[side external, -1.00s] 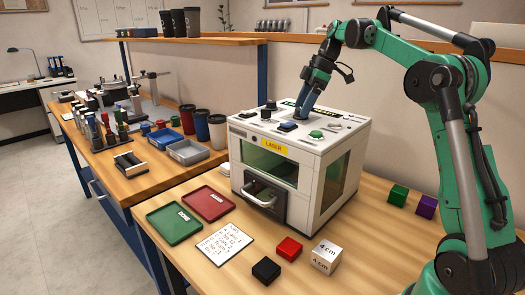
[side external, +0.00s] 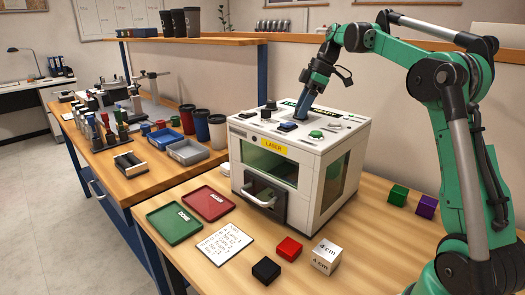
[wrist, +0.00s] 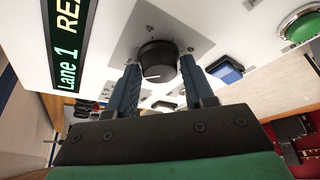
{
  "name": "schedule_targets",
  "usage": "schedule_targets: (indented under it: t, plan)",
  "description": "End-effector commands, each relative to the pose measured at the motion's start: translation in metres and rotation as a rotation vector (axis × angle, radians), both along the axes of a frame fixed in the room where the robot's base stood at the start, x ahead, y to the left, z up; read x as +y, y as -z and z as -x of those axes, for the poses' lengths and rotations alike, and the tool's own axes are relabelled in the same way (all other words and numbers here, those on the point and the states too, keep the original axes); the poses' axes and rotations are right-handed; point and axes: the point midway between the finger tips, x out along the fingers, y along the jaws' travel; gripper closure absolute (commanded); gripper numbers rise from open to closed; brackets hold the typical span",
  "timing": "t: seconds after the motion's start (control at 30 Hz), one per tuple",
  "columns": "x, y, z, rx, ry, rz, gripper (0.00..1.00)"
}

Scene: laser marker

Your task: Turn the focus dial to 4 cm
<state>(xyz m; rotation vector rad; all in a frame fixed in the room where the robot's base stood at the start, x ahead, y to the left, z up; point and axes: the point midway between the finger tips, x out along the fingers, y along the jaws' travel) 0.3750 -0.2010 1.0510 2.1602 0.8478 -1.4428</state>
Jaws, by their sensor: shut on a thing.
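The dial (wrist: 158,62) is a round black knob with a white pointer line, on a grey plate on top of the laser machine (side external: 330,143). My gripper (wrist: 160,72) is shut on the dial, one blue finger on each side. In the side view my gripper (side external: 299,116) reaches down to the machine's top and hides the dial. A white cube (side external: 326,257) marked "4 cm" stands on the table.
A display (wrist: 68,45) reading "Lane 1" and part of another word lies beside the dial. A blue button (wrist: 226,70) and a green button (wrist: 299,27) are on the other side. Red (side external: 289,249) and black (side external: 266,269) cubes stand before the machine.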

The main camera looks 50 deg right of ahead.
Motion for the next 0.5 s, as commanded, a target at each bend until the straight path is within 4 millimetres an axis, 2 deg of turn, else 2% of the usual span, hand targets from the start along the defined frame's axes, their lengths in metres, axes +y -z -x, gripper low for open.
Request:
schedule_targets:
  t: [0.27, 0.5]
  plan:
    - [0.0009, -0.0004, 0.0009, 0.001, 0.162, 0.001, 1.00]
    - [0.0024, -0.0005, 0.0013, 0.000, 0.383, -0.001, 1.00]
